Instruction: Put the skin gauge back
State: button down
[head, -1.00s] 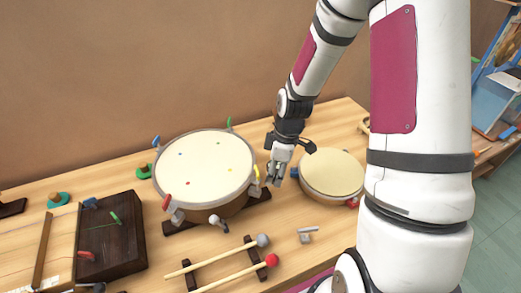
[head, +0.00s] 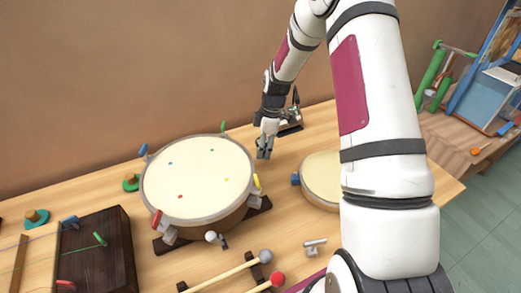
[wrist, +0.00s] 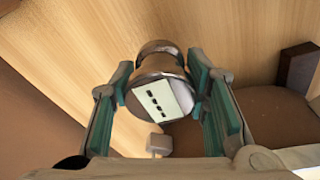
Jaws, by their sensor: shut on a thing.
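My gripper (head: 264,150) hangs over the table behind the right edge of the large drum, with a small thing hidden in its fingers in the head view. In the wrist view the fingers (wrist: 165,95) are shut on a metal, rounded, waisted body, apparently the skin gauge (wrist: 160,65). It has a pale face with a row of black marks, tilted toward the camera. A small dark stand (head: 290,122) is on the table just behind and right of my gripper; I cannot tell what it holds.
The large drum (head: 200,175) with coloured pegs stands at centre on dark feet. A smaller drum (head: 322,178) is right of it, partly hidden by my arm. Mallets (head: 222,272), a grey T-shaped tool (head: 314,246) and a dark box (head: 105,250) lie in front.

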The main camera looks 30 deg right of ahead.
jog(key=w, duration=0.2)
jog(key=shift+w+d+f, duration=0.15)
jog(key=shift+w, duration=0.15)
jog(key=shift+f, duration=1.65)
jog(key=shift+f, duration=0.15)
jog(key=c, duration=0.9)
grip_release()
